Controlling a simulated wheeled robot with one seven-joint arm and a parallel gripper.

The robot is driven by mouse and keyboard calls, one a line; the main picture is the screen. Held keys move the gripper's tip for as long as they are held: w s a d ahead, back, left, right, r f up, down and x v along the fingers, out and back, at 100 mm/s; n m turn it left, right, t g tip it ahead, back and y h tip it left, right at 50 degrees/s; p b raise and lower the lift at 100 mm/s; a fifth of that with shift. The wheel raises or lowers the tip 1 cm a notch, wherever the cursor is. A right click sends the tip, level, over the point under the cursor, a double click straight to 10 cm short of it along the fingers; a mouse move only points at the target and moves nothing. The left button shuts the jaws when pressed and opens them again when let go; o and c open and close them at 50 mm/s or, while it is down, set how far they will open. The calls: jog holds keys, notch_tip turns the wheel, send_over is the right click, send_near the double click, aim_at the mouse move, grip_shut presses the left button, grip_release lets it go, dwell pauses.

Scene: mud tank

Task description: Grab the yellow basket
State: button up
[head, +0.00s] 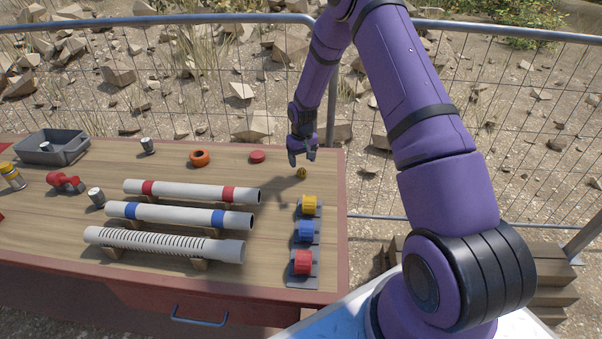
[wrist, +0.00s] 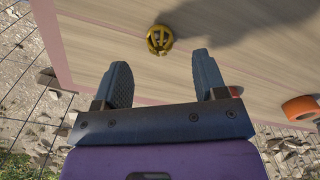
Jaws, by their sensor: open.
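The yellow basket (head: 302,173) is a small, round, yellow piece with dark gaps, on the wooden table near its back right corner. In the wrist view the basket (wrist: 159,39) lies on the wood beyond my fingertips, roughly in line with the space between them. My gripper (head: 302,157) is open and empty, pointing down just above and behind the basket. In the wrist view the two dark fingers of my gripper (wrist: 163,72) are spread apart and do not touch the basket.
An orange ring (head: 200,158) and a red cap (head: 257,157) lie left of the basket. Yellow (head: 309,204), blue (head: 304,231) and red (head: 302,262) blocks stand in front, near the right edge. White pipes (head: 190,191) fill the middle. A wire fence runs behind the table (head: 327,165).

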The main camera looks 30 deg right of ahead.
aim_at(302, 168)
jog(key=f, duration=0.5)
jog(key=shift+w+d+f, duration=0.1)
jog(key=shift+w+f, duration=0.2)
jog(key=shift+w, duration=0.05)
jog(key=c, duration=1)
